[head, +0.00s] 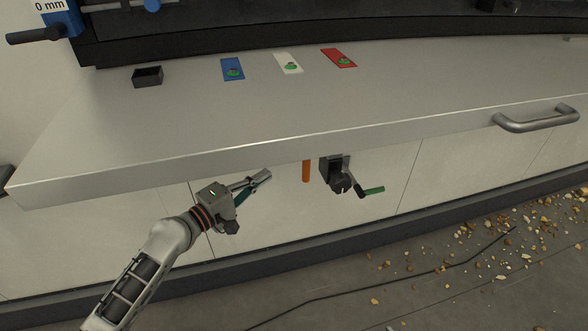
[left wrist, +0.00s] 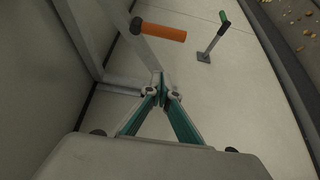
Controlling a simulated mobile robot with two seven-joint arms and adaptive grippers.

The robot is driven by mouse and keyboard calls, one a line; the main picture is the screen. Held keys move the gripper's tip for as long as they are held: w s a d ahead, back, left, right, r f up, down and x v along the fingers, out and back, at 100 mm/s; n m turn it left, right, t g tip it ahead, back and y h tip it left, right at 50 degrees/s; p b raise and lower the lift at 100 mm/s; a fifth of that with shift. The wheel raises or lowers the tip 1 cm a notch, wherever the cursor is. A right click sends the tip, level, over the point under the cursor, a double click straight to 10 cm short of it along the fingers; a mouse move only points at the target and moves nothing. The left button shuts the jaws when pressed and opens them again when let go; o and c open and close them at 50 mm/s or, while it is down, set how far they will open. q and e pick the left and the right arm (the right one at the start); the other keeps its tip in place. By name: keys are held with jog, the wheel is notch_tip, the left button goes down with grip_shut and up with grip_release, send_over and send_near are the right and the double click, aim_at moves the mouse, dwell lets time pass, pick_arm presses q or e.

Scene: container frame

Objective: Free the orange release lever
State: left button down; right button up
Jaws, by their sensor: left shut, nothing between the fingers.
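The orange release lever (head: 306,171) hangs below the front edge of the bench, left of a black clamp-like mechanism. In the left wrist view the orange lever (left wrist: 164,32) shows as an orange grip with a dark end, beyond my fingertips. My left gripper (head: 265,174) is shut and empty, to the left of the lever and apart from it. Its closed fingertips also show in the left wrist view (left wrist: 161,88). How the lever is attached is hidden under the bench. My right gripper is in neither view.
The bench top (head: 200,120) overhangs above my gripper. It carries a small black box (head: 147,76) and blue, white and red cards. Rubble (head: 500,245) and a cable lie on the floor.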

aim_at(306, 167)
pick_arm(q)
jog(key=w+d+p, duration=0.2)
jog(key=w+d, duration=0.2)
jog(key=d, duration=0.4)
jog(key=shift+d, duration=0.3)
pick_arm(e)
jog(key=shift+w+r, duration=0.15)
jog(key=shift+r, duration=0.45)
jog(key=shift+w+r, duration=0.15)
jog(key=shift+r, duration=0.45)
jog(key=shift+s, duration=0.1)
